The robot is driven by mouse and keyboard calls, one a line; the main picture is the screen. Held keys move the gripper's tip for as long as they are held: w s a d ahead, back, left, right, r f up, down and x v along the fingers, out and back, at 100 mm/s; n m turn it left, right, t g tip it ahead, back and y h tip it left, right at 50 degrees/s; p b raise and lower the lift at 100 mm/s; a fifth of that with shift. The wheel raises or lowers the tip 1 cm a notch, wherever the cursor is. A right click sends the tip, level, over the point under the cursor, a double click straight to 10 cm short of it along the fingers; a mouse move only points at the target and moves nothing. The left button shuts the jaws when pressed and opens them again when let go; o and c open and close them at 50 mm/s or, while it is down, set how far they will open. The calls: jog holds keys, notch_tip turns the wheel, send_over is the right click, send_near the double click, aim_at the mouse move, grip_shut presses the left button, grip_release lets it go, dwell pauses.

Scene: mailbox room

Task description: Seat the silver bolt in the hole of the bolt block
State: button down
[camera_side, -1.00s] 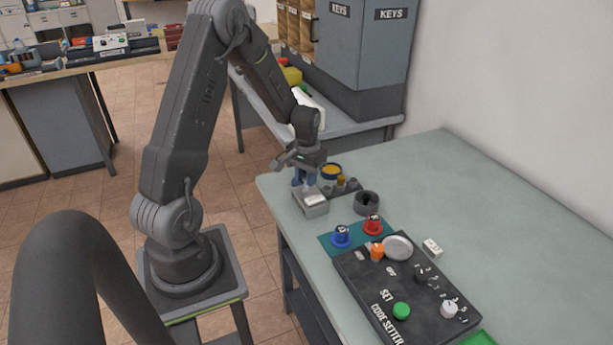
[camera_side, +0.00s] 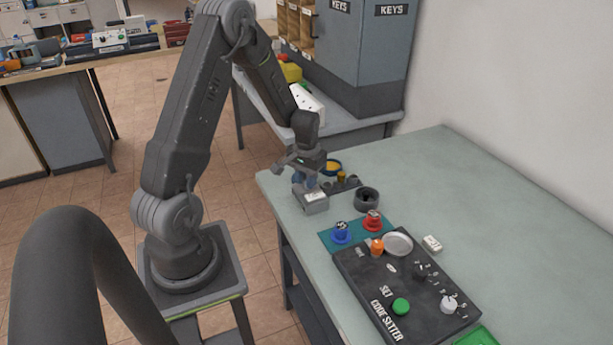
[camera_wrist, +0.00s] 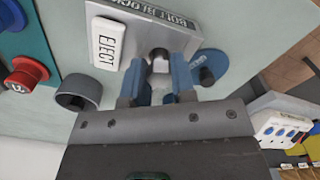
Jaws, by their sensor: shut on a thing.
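The bolt block (camera_side: 316,205) is a small grey block near the table's left edge in the side view. The wrist view shows its lettered plate (camera_wrist: 165,14) and white EJECT button (camera_wrist: 107,44). My gripper (camera_wrist: 157,82) has blue fingers and is shut on the silver bolt (camera_wrist: 160,64), a small pale piece between the fingertips. In the side view my gripper (camera_side: 308,186) is low at the block's far side. The bolt's far end meets a dark spot by the block edge. The fingers hide much of it, so I cannot tell whether the bolt is in the hole.
A dark ring (camera_side: 367,199) stands right of the block. A blue button (camera_side: 342,232) and a red button (camera_side: 373,221) sit on a teal mat, before the black code setter panel (camera_side: 390,290). A blue disc (camera_wrist: 209,68) lies beside the fingers. The table's right side is clear.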

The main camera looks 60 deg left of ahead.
jog(key=shift+f, duration=0.15)
jog(key=c, duration=0.7)
grip_release()
jog(key=shift+r, duration=3.05)
